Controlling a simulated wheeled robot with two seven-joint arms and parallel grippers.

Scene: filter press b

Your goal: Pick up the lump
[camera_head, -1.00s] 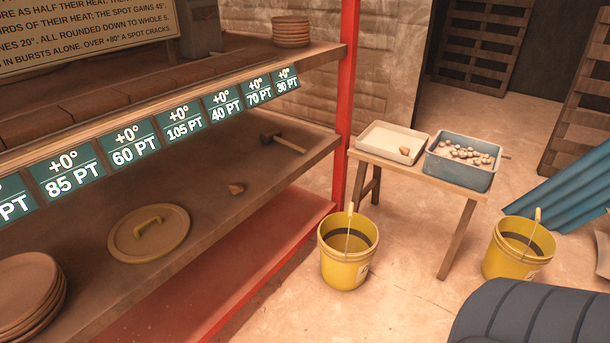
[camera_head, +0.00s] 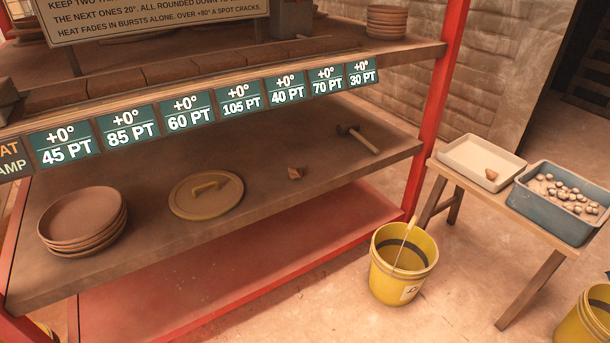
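A small orange-brown lump (camera_head: 296,173) lies on the wooden shelf, between the round lid and the hammer. A second, similar lump (camera_head: 491,174) lies in the white tray on the small bench at the right. I cannot tell which of the two the task means. Neither of my grippers is in view.
The shelf (camera_head: 330,215) also holds a stack of plates (camera_head: 82,220), a lid with a handle (camera_head: 206,194) and a hammer (camera_head: 358,138). A red post (camera_head: 432,110) stands at its right end. Beyond are a white tray (camera_head: 465,152), a blue tub (camera_head: 545,213) of pebbles and yellow buckets (camera_head: 402,275).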

